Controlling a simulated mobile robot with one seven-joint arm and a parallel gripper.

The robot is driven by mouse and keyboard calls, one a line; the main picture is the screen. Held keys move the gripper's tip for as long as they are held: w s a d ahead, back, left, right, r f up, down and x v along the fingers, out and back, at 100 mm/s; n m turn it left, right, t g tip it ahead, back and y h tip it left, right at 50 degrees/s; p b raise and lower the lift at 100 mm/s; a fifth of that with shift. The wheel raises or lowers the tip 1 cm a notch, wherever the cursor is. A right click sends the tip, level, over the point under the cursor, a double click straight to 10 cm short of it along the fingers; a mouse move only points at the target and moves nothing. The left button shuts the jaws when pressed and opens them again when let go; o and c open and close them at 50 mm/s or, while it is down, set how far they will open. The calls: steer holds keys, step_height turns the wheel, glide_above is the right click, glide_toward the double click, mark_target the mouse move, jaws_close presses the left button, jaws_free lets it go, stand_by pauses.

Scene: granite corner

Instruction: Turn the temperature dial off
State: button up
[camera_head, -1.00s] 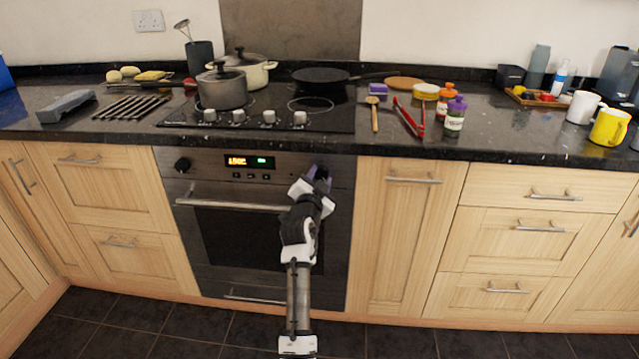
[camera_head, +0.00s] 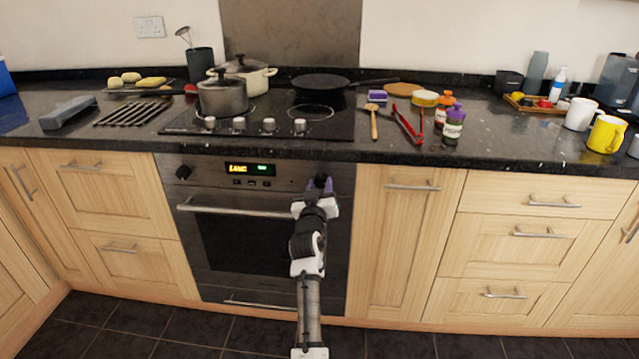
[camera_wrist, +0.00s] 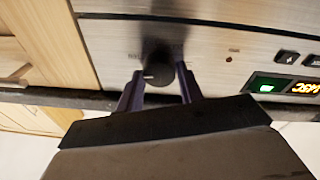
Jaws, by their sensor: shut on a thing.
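The oven (camera_head: 262,185) has a steel front panel with a dark round dial at its right end, taken as the temperature dial. In the wrist view this dial (camera_wrist: 160,70) sits between the two purple fingers of my gripper (camera_wrist: 160,88). My gripper is shut on it, one finger at each side. A small pale mark shows near the dial's left edge. In the head view my gripper (camera_head: 320,184) is at the panel's right end and largely covers the dial. The panel print around the dial is too blurred to read.
A second black dial (camera_head: 183,172) is at the panel's left end. A lit display (camera_head: 250,169) lies between the dials. The oven door handle (camera_head: 235,208) runs just below, close to my gripper. The counter edge (camera_head: 300,148) overhangs above. The floor in front is clear.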

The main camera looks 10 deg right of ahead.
steer(key=n+y+p, duration=0.1)
steer(key=n+p, duration=0.2)
steer(key=n, duration=0.2)
steer(key=shift+d+r+p, duration=0.1)
steer(key=shift+r+p, duration=0.05)
steer(key=shift+p, duration=0.25)
steer(key=n+y+p, duration=0.1)
steer(key=n+p, duration=0.3)
steer(key=n, duration=0.1)
steer(key=shift+p, duration=0.4)
steer(key=n+p, duration=0.3)
steer(key=n, duration=0.1)
steer(key=shift+p, duration=0.35)
steer(key=n+p, duration=0.3)
steer(key=n, duration=0.1)
steer(key=shift+y, duration=0.4)
steer(key=shift+n+p, duration=0.3)
steer(key=shift+n, duration=0.1)
steer(key=o, duration=1)
steer(key=shift+s+f, duration=0.15)
steer(key=shift+f, duration=0.05)
